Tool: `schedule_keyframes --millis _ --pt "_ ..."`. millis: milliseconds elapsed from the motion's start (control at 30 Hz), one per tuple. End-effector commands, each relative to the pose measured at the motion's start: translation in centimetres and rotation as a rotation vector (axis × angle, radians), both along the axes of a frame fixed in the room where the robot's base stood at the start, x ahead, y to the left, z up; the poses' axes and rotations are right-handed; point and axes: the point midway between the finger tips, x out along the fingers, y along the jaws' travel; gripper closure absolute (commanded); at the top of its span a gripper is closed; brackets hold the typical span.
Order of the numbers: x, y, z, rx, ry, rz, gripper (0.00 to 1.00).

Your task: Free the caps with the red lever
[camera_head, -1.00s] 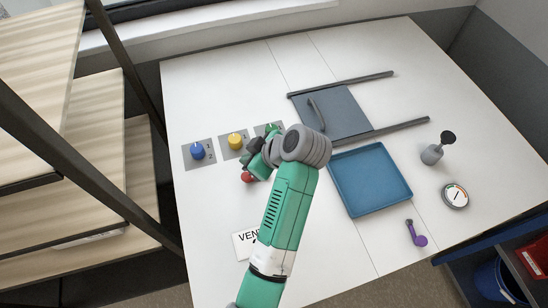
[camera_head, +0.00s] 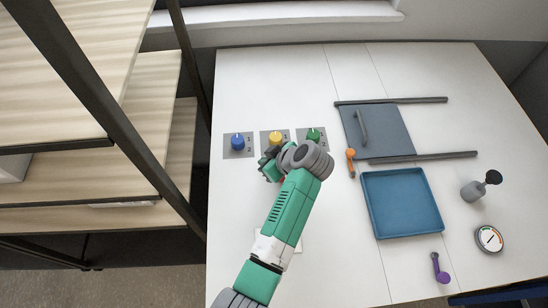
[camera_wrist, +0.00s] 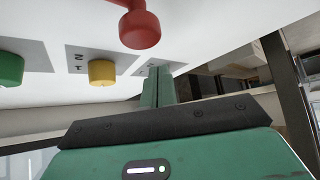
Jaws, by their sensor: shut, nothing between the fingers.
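The red lever (camera_wrist: 140,27) shows at the top of the wrist view, with a rounded red end on a red arm. In the head view my arm hides nearly all of it. My gripper (camera_wrist: 158,72) is shut and empty, with the fingers together just below the red lever's end in the wrist picture and apart from it. In the head view my gripper (camera_head: 268,166) is just below the yellow knob (camera_head: 275,138). I cannot make out any caps by that name.
Blue (camera_head: 237,142) and green (camera_head: 313,136) knobs flank the yellow one on grey plates. A grey panel with a handle (camera_head: 378,132) lies between dark rails. An orange lever (camera_head: 351,155), blue tray (camera_head: 402,204), purple lever (camera_head: 438,268), dial (camera_head: 489,238) and dark-topped knob (camera_head: 475,190) are right.

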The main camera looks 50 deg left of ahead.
Motion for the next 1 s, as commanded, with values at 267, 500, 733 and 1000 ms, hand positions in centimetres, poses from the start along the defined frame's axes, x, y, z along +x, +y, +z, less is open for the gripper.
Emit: schedule_keyframes --millis 267,500,733,1000 --pt "0.6 -3.4 -0.2 0.002 0.000 -0.007 1.00" --pt "0.6 -3.6 -0.3 0.002 -0.001 -0.006 1.00" --pt "0.4 -3.6 -0.3 0.002 -0.001 0.003 1.00" --pt "-0.4 -3.5 -0.3 0.002 -0.001 0.053 1.00"
